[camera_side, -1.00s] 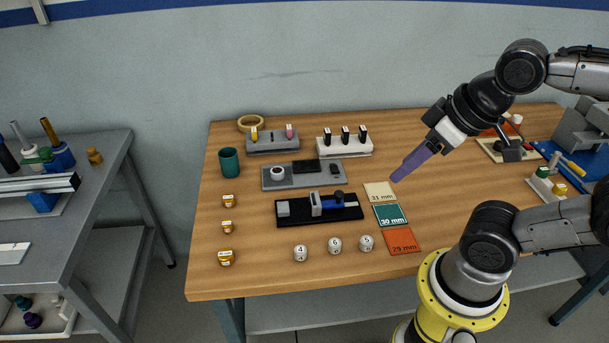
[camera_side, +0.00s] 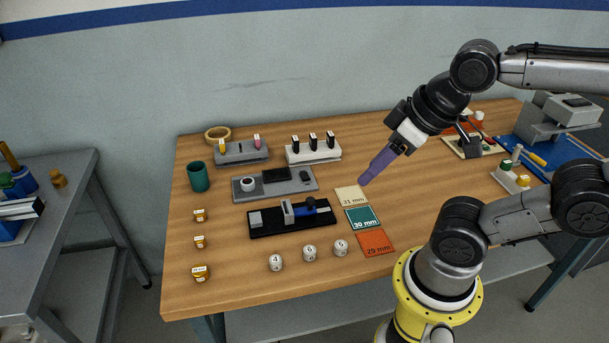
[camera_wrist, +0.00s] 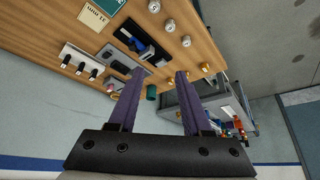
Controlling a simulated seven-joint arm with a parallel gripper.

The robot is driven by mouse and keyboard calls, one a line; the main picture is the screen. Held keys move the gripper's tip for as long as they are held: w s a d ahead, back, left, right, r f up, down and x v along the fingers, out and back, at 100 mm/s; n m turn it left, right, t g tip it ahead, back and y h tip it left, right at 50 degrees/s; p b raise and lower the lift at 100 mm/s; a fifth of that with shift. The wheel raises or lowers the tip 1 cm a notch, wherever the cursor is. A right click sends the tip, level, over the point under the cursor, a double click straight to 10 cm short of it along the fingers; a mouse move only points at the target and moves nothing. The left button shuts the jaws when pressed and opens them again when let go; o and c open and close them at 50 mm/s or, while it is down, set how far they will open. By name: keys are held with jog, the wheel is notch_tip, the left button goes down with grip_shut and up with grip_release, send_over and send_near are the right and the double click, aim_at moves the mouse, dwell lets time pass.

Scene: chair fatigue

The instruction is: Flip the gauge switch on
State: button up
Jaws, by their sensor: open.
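My gripper (camera_side: 362,182) has long purple fingers, which point down and left above the table beside the cream 31 mm card (camera_side: 351,196). In the wrist view its two fingers (camera_wrist: 160,73) are apart with nothing between them. A grey plate (camera_side: 262,193) lies left of the gripper, apart from it. The plate carries a white round part (camera_side: 247,184), a black flat panel (camera_side: 276,175) and a small dark piece (camera_side: 304,176) that may be the gauge switch; its position is too small to read. In front lies a black fixture (camera_side: 290,226) with a blue part (camera_side: 311,205).
Behind are a grey block with coloured pegs (camera_side: 240,153) and a white block with black pegs (camera_side: 313,152). A teal cup (camera_side: 199,177), tape roll (camera_side: 217,134), several brass pieces (camera_side: 199,215) and numbered white pieces (camera_side: 276,262) stand around. Teal and orange cards (camera_side: 374,242) lie front right.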

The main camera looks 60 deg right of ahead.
jog(key=shift+n, duration=0.3)
jog(key=c, duration=0.5)
jog(key=shift+s+n, duration=0.1)
jog(key=shift+n, duration=0.3)
grip_shut()
jog(key=w+d+r+n, duration=0.1)
jog(key=w+r+n, duration=0.4)
jog(key=w+r, duration=0.2)
jog(key=w+d+n+g, duration=0.3)
jog(key=w+d, duration=0.2)
jog(key=w, duration=0.6)
jog(key=w+d+f+g, duration=0.1)
jog(key=w+d+f, duration=0.3)
jog(key=d+f, duration=0.3)
jog(key=w+d+f+g+y, duration=0.1)
jog(key=w+d+f, duration=0.3)
jog(key=d+f, duration=0.4)
notch_tip(320, 180, down, 2)
jog(key=shift+w+f+g, duration=0.2)
jog(key=shift+w+g, duration=0.2)
jog(key=shift+g, duration=0.4)
